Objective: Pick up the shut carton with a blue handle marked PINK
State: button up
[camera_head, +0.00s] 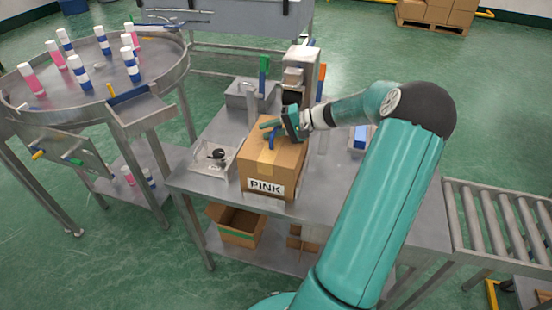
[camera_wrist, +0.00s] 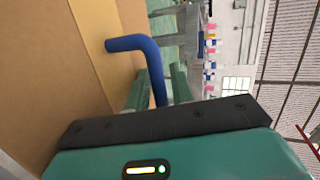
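The shut brown carton marked PINK (camera_head: 262,172) stands on the steel table, its label facing the front. Its blue handle (camera_head: 272,136) rises from the top. In the wrist view the handle (camera_wrist: 134,43) stands out from the brown carton face (camera_wrist: 85,50) as a bent bar. My gripper (camera_head: 279,126) is at the handle above the carton top. In the wrist view my fingers (camera_wrist: 159,80) are apart, on either side of the handle bar, with some gap showing. I cannot tell whether one finger touches it.
A tray with small dark parts (camera_head: 215,157) lies left of the carton. A crimping machine (camera_head: 298,75) stands behind it. An open carton (camera_head: 238,226) sits on the lower shelf.

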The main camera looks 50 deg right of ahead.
grip_shut()
jog(key=shift+r, duration=0.1)
dwell(1.2)
